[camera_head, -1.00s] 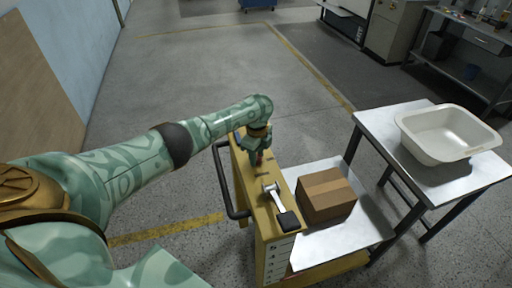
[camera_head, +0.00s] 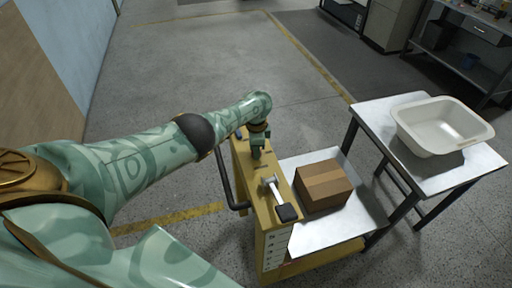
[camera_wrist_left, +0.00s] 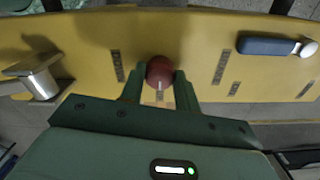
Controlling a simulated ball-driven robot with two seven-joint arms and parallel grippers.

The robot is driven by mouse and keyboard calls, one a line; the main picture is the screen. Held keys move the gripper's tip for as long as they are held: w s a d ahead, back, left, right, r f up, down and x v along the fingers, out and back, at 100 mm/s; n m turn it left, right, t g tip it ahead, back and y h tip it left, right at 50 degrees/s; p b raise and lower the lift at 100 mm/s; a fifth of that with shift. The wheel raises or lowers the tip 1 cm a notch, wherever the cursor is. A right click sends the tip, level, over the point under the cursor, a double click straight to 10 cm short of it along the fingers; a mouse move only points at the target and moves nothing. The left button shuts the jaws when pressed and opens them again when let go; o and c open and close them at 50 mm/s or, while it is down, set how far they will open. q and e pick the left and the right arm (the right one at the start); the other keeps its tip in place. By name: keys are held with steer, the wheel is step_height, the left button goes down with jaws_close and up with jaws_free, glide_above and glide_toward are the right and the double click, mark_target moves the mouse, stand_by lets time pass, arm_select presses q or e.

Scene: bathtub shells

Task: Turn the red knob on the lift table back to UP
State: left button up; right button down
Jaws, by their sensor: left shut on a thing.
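The yellow lift table (camera_head: 278,243) stands in the middle of the head view, with a narrow control panel along its left side. My left gripper (camera_head: 258,154) reaches down onto the far part of that panel. In the left wrist view the round red knob (camera_wrist_left: 159,70) sits between the fingers of my left gripper (camera_wrist_left: 160,88), which is shut on it. A pale mark shows on the knob's near side. In the head view the gripper hides the knob. My right gripper is in neither view.
A lever with a black grip (camera_head: 288,212) is on the panel nearer me. A cardboard box (camera_head: 324,186) rests on the table's platform. A black handle (camera_head: 227,180) runs along its left side. A white basin (camera_head: 443,126) stands on a bench at right. Floor at left is clear.

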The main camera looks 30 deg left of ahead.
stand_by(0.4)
arm_select(q)
steer(key=o, duration=1)
step_height(320, 180, up, 16)
steer(key=p, duration=1)
steer(key=shift+r, duration=0.15)
